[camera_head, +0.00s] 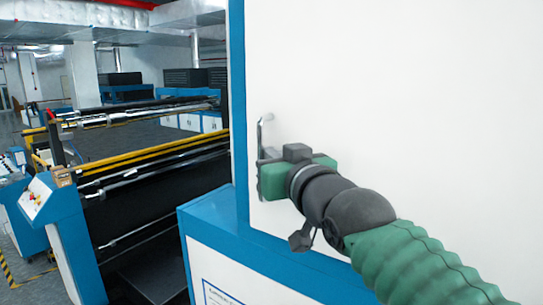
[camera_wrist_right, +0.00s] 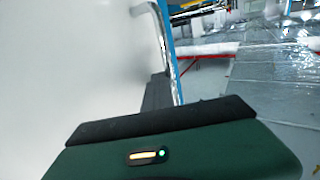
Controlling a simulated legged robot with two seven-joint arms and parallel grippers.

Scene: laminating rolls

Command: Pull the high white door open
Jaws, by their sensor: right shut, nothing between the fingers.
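The high white door (camera_head: 400,90) fills the right half of the head view, with a blue strip (camera_head: 238,90) along its left edge. A metal handle (camera_head: 262,132) is near that edge. My right gripper (camera_head: 261,172) is at the handle's lower part, shut with nothing in its fingers. In the right wrist view the bent metal handle (camera_wrist_right: 164,38) runs down beside the dark fingers (camera_wrist_right: 157,92). The gripper body hides the handle's lower end, so I cannot tell if they touch. My left gripper is not in view.
A blue and white cabinet (camera_head: 215,240) juts out below the door's left side. A laminating machine with long rollers (camera_head: 150,155) and a control panel (camera_head: 38,195) stand at the left. Dark floor shows between them.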

